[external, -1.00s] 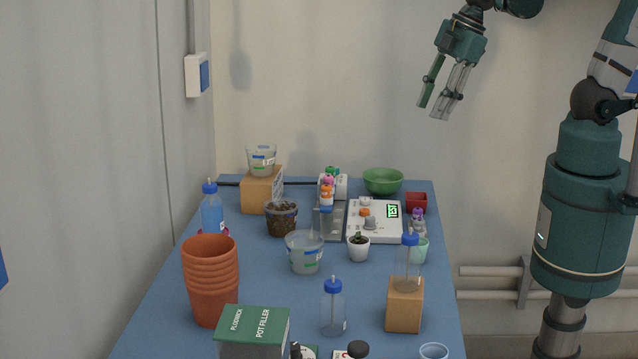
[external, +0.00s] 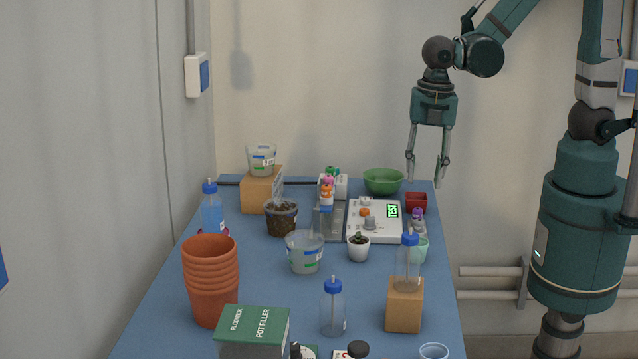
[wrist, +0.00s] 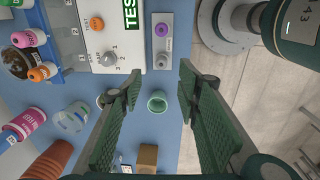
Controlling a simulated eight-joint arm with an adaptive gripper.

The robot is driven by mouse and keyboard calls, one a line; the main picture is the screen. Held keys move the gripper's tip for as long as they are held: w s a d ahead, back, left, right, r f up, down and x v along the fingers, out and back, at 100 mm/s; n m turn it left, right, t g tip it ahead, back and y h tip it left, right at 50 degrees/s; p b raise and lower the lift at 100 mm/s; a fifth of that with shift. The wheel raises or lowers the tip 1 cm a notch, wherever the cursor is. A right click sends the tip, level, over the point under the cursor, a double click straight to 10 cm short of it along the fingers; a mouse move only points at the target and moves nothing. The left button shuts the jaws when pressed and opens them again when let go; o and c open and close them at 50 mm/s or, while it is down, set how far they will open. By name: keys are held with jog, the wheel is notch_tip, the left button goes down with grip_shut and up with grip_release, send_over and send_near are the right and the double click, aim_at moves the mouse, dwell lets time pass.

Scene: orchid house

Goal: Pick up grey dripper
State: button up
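A small grey piece that looks like the grey dripper (wrist: 161,61) sits in a pale grey strip holder (wrist: 154,45), below a purple dripper (wrist: 161,30) in the wrist view. In the external view the grey piece (external: 418,224) is small, just in front of the purple one (external: 418,213), at the table's right side. My gripper (external: 427,180) is open and empty, pointing down above the table's far right. In the wrist view its fingers (wrist: 160,83) are spread wide, with the grey piece just beyond the gap between their tips.
A white tester with a screen and grey knob (wrist: 108,58) stands left of the holder. A green cup (wrist: 157,103) is close in front. A red box (external: 416,203) and green bowl (external: 383,182) stand behind. A bottle on a wooden block (external: 404,306) stands nearer the camera.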

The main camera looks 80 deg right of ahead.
aim_at(421, 221)
jog(key=shift+s+a+f+n+g+b, duration=0.1)
jog(key=shift+a+f+n+g+b, duration=0.15)
jog(key=shift+f+n, duration=0.5)
jog(key=shift+a+f+n+g+b, duration=0.15)
jog(key=shift+a+f+n, duration=0.15)
jog(key=shift+f, duration=0.85)
jog(key=shift+f, duration=1.3)
jog(key=shift+w+f+b, duration=0.2)
jog(key=shift+f+b, duration=0.15)
jog(key=shift+f, duration=0.35)
jog(key=shift+w+f+b, duration=0.2)
jog(key=shift+f+b, duration=0.1)
jog(key=shift+f, duration=1.55)
jog(key=shift+c, duration=0.3)
jog(key=c, duration=0.7)
